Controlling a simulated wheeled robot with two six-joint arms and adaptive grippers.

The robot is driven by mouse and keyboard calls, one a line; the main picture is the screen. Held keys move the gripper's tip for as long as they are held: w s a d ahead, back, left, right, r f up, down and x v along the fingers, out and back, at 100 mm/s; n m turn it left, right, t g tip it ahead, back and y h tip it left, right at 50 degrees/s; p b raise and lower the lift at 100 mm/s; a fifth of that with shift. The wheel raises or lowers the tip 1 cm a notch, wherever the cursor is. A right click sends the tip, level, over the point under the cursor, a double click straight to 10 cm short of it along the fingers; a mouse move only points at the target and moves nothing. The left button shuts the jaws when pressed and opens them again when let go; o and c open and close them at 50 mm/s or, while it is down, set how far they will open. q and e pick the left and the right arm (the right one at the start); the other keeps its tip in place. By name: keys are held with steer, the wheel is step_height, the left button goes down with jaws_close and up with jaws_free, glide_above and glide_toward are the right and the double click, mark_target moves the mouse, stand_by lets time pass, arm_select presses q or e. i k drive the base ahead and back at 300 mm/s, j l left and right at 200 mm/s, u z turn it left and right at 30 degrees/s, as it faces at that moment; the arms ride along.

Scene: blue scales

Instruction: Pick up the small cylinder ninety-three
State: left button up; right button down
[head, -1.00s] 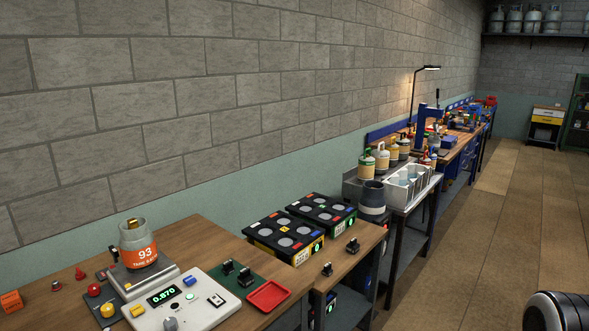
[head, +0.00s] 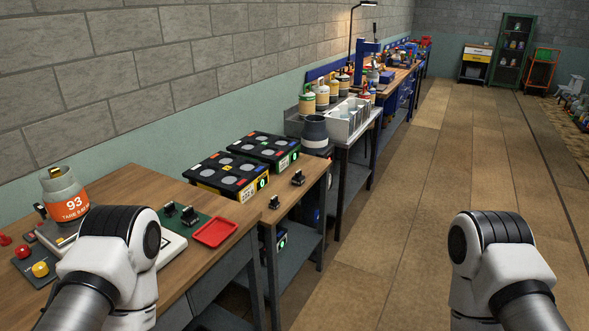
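The small cylinder ninety-three (head: 68,199) stands upright at the left of the head view. It is grey with an orange label reading 93 and a brass valve on top. It stands on a scale (head: 57,236) on the wooden bench, and my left arm partly hides that scale. My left arm comes up at the lower left and my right arm at the lower right, but neither gripper shows. No gripper is seen touching the cylinder.
A red tray (head: 215,231) lies on the wooden bench (head: 130,187). Black charger units (head: 229,175) stand further back. A metal sink table (head: 350,118) and more benches follow along the wall. The wooden floor (head: 390,220) on the right is largely clear.

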mark_target(65, 200)
steer(key=u, duration=1.3)
